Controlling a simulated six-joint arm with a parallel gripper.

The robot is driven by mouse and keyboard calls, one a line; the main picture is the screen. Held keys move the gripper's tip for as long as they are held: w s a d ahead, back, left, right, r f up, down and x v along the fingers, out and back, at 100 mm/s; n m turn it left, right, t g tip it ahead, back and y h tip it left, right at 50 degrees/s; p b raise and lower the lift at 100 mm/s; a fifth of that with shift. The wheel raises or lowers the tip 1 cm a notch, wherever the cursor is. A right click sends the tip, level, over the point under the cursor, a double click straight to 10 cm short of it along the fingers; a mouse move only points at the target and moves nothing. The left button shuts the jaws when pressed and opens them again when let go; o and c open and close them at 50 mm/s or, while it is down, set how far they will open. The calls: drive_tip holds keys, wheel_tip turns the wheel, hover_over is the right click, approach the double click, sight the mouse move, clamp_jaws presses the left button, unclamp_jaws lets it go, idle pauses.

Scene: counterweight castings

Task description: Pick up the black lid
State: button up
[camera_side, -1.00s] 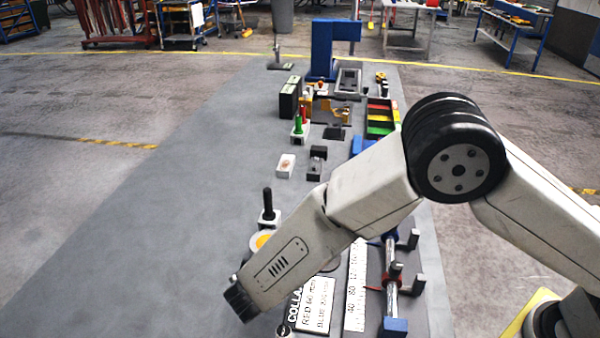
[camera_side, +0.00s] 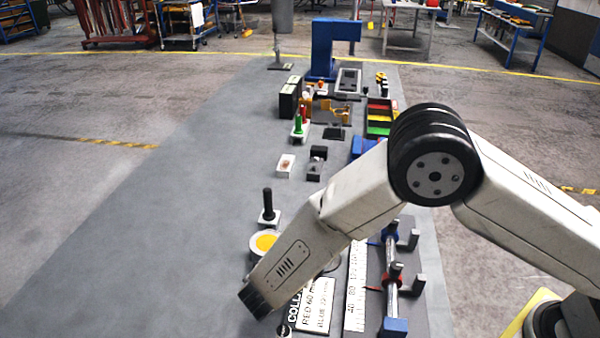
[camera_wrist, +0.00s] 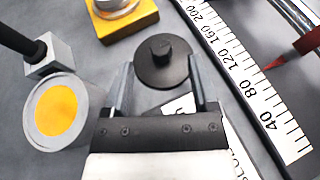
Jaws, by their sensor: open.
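The black lid (camera_wrist: 150,74) is a flat round disc with a raised knob in its middle. In the wrist view it lies on the grey surface, just ahead of my gripper (camera_wrist: 161,63). My gripper is open, with its two fingers apart and the lid between and beyond their tips in the picture; nothing is held. I cannot tell how high the fingers are above the lid. In the side view my gripper (camera_side: 254,302) points down at the front of the table, and I cannot make out the lid clearly behind my arm.
A grey ring with a yellow centre (camera_wrist: 55,108) and a black post on a block (camera_wrist: 48,55) stand left. A yellow block (camera_wrist: 130,26) is behind the lid. The table's left side is clear.

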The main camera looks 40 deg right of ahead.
drive_tip(key=shift+x, duration=2.5)
drive_tip(key=shift+f, duration=0.1)
clamp_jaws()
